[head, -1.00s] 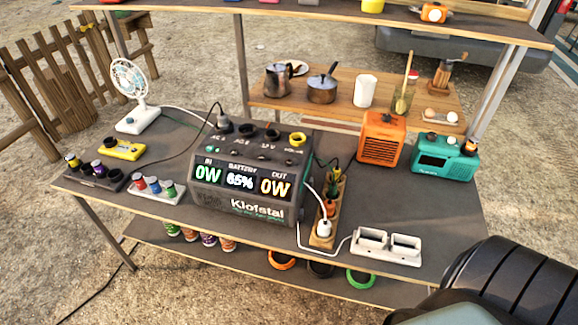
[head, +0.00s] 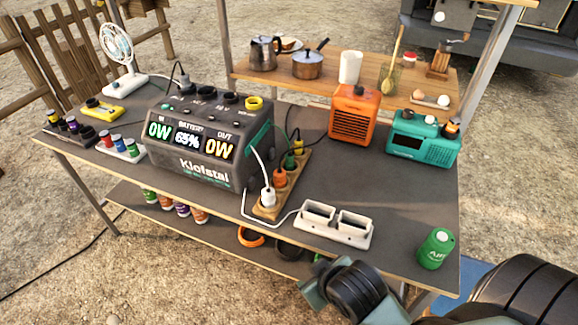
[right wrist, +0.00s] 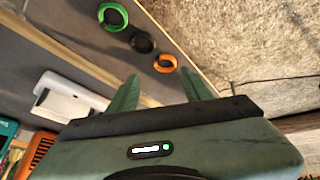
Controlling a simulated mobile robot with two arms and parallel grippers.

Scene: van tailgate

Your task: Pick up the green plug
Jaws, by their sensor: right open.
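A green plug (head: 289,160) sits in the wooden power strip (head: 263,212) on the table, right of the power station. It stands between an orange plug (head: 280,178) and a yellow plug (head: 298,147); a white plug (head: 268,196) is at the near end. My right gripper (right wrist: 158,91) is open and empty in the right wrist view, above the table's front edge and the lower shelf's rings. The green plug is not visible there. In the head view, my right arm is at the bottom, in front of the table; its fingertips cannot be made out. My left gripper is not in view.
The power station (head: 210,145) stands left of the strip. A white double holder (head: 335,222) lies right of it, with a green canister (head: 436,248) at the right corner. An orange heater (head: 355,117) and teal radio (head: 423,138) stand behind. Cables loop around the strip.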

